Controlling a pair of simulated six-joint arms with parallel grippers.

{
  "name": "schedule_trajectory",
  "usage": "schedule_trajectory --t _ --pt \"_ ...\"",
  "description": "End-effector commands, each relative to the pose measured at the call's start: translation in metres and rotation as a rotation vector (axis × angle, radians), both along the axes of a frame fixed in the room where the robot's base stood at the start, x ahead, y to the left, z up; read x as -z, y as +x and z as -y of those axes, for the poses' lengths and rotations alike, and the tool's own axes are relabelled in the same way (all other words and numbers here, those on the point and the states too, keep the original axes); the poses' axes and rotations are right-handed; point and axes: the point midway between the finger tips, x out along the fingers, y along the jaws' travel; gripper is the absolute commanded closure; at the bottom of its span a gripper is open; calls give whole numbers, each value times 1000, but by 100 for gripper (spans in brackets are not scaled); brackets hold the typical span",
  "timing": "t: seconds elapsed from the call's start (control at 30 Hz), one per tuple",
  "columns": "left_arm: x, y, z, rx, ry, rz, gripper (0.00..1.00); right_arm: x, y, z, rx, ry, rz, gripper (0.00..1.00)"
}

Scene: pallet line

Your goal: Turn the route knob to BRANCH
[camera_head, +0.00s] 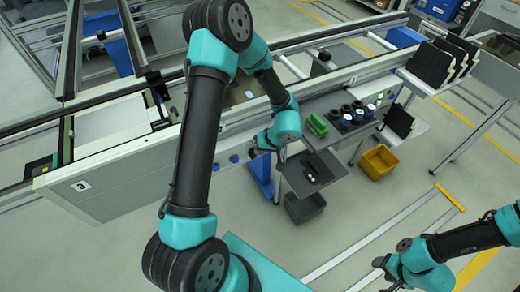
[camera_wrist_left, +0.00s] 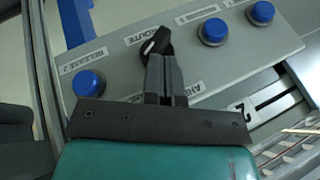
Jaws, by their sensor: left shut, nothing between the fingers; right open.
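The route knob (camera_wrist_left: 156,42) is black with a pale mark and sits on a grey control panel (camera_wrist_left: 112,58), by a label reading ROUTE, in the left wrist view. My left gripper (camera_wrist_left: 162,62) is shut and empty, its fingertips right at the knob. I cannot tell whether they touch it. The fingers partly cover the knob and its labels, so its setting is not clear. In the head view my left gripper (camera_head: 282,158) is small beside the conveyor's front side, and the knob cannot be made out. My right gripper (camera_head: 384,274) is open and empty at the lower right.
A blue button (camera_wrist_left: 88,83) by a RELEASE label is left of the knob. Two more blue buttons (camera_wrist_left: 213,31) (camera_wrist_left: 261,13) are to its right. A grey shelf (camera_head: 315,172), a green block (camera_head: 317,124) and a yellow bin (camera_head: 379,161) stand near the left gripper.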

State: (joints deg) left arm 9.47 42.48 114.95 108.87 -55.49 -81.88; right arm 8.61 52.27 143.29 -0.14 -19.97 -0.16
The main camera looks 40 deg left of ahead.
Motion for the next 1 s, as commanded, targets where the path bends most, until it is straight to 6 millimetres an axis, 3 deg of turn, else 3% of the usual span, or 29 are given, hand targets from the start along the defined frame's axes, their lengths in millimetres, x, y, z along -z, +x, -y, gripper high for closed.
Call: schedule_trajectory --t 1.0 --pt "-25 -5 -3 -2 0 1 100 0 0 0 0 0 0 47"
